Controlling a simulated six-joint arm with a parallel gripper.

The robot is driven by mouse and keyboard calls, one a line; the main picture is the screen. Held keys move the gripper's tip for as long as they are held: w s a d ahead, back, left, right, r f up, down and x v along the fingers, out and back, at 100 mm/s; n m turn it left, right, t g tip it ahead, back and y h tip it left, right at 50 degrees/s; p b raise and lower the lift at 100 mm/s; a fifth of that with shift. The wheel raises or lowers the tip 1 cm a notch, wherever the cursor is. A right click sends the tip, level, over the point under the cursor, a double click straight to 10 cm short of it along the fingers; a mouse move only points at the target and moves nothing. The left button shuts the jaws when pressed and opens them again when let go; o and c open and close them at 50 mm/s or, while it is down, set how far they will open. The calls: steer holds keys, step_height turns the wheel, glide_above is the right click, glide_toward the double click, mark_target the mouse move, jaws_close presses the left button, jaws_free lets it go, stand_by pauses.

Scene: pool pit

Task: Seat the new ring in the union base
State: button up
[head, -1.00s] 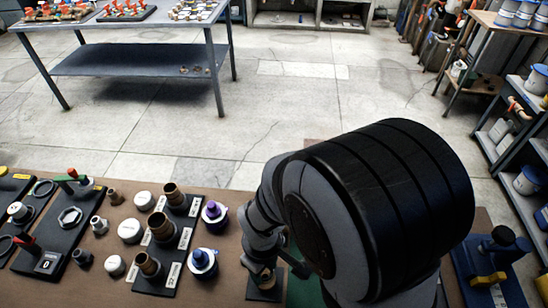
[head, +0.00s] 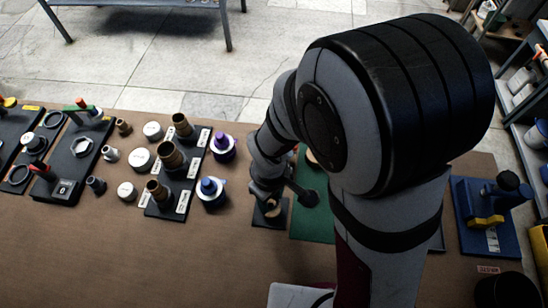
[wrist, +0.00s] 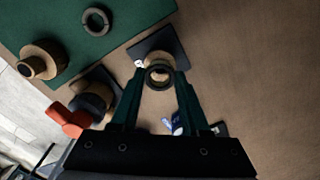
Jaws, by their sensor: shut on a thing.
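My gripper (wrist: 161,78) is shut on a dark ring (wrist: 159,70), held between the fingertips in the wrist view. The tan union base (wrist: 158,56) is just beyond it on a small black plate (wrist: 177,40). The ring overlaps the near part of the base in this view; I cannot tell whether it touches or hovers above. In the head view the black plate (head: 262,222) lies below my wrist, which hides most of the base and the ring. Another dark ring (wrist: 97,20) lies flat on the green mat (wrist: 118,28).
A tan flanged fitting (wrist: 35,66) stands at the mat's edge, and an orange-handled part (wrist: 66,120) lies near my left finger. In the head view, brass fittings (head: 172,157) and a blue-capped jar (head: 211,190) stand left of the plate. The bench front is clear.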

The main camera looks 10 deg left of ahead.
steer(key=shift+f, duration=0.15)
steer(key=shift+f, duration=0.75)
steer(key=shift+f, duration=0.15)
stand_by(0.4)
steer(key=o, duration=1.6)
step_height(320, 180, up, 8)
steer(key=shift+r, duration=0.1)
